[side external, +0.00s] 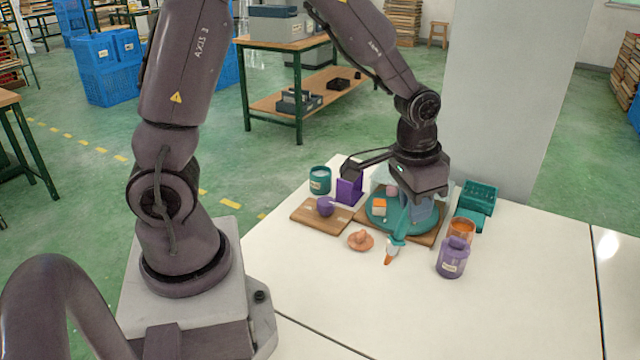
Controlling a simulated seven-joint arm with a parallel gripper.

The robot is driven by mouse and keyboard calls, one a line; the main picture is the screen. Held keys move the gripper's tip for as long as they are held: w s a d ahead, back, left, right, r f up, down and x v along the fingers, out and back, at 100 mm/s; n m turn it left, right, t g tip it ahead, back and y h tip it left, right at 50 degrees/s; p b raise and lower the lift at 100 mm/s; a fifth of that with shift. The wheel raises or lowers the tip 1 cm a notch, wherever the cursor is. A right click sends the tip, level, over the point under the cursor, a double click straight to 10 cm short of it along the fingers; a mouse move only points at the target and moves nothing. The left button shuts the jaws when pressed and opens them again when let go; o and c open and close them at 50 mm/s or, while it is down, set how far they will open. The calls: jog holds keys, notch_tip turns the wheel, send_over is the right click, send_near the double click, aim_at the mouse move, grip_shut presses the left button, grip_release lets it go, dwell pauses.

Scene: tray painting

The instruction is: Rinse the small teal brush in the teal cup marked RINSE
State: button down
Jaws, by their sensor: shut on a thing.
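My gripper (398,236) is shut on the small teal brush (394,248), at the front edge of the round teal tray. The brush points down and toward the front, with an orange tip (388,260). I cannot tell whether the tip touches the table. The teal cup (320,180) stands upright at the back left of the table, well apart from my gripper. It has a pale label, too small to read.
A purple holder (349,189) stands beside the teal cup. A wooden board (307,217) bears a purple bowl (325,206). An orange dish (360,240) lies in front. A purple jar (453,257), an orange cup (461,230) and a teal crate (478,197) stand right. The front table is clear.

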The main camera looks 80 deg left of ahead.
jog(key=shift+s+a+r, duration=0.5)
jog(key=shift+s+a, duration=0.05)
jog(key=shift+a, duration=18.1)
notch_tip(320, 180, down, 8)
jog(key=shift+y, duration=0.4)
jog(key=shift+w+a, duration=0.1)
jog(key=shift+w, duration=0.05)
